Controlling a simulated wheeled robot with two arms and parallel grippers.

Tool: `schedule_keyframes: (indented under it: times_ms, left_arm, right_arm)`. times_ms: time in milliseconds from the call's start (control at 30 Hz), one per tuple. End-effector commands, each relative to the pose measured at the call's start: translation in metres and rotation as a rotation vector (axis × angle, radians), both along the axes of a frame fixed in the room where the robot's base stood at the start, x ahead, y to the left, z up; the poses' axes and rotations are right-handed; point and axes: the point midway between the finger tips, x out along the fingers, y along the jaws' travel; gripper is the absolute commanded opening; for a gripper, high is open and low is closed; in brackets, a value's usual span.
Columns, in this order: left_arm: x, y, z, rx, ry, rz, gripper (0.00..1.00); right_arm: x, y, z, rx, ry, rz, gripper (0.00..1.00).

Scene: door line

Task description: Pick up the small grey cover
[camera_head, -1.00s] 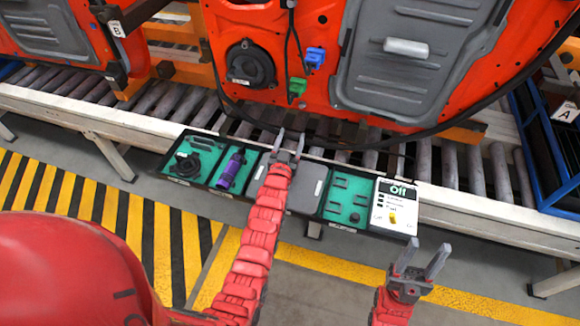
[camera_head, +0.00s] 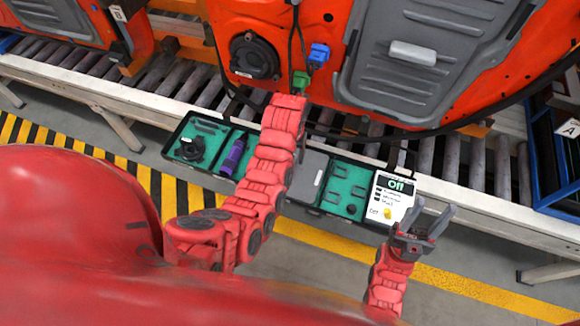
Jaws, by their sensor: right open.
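A flat grey piece (camera_head: 308,177), which looks like the small grey cover, lies in the middle compartment of the parts tray (camera_head: 332,213). My left arm partly covers that area of the tray. The arm reaches up over the tray toward the red door, and its gripper is hidden behind its own links. My right gripper (camera_head: 433,213) is open and empty, fingers pointing up, at the right end of the tray beside the white control box. It is apart from the grey piece.
The tray also holds a black round part (camera_head: 190,148), a purple cylinder (camera_head: 233,157) and small dark parts. Behind are the roller conveyor (camera_head: 477,168) and the red door (camera_head: 330,75) with green and blue connectors.

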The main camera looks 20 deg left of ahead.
Motion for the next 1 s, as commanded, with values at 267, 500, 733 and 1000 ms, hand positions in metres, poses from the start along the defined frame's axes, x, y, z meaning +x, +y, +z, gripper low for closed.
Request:
schedule_keyframes:
  times_ms: [267, 500, 733, 1000]
  left_arm:
    - [0.000, 0.005, -0.024, 0.000, 0.004, 0.001, 0.65]
    - [0.003, 0.006, -0.047, 0.001, -0.005, 0.001, 0.65]
    - [0.002, 0.006, -0.053, 0.001, -0.006, 0.001, 0.65]
    - [0.003, 0.006, -0.054, 0.001, -0.006, 0.001, 0.65]
  right_arm:
    - [0.000, 0.000, 0.021, 0.000, 0.000, 0.000, 0.50]
    - [0.000, 0.000, 0.027, 0.000, 0.000, 0.000, 0.50]
    - [0.000, 0.000, 0.027, 0.000, 0.000, 0.000, 0.50]
    - [0.000, 0.000, 0.027, 0.000, 0.000, 0.000, 0.50]
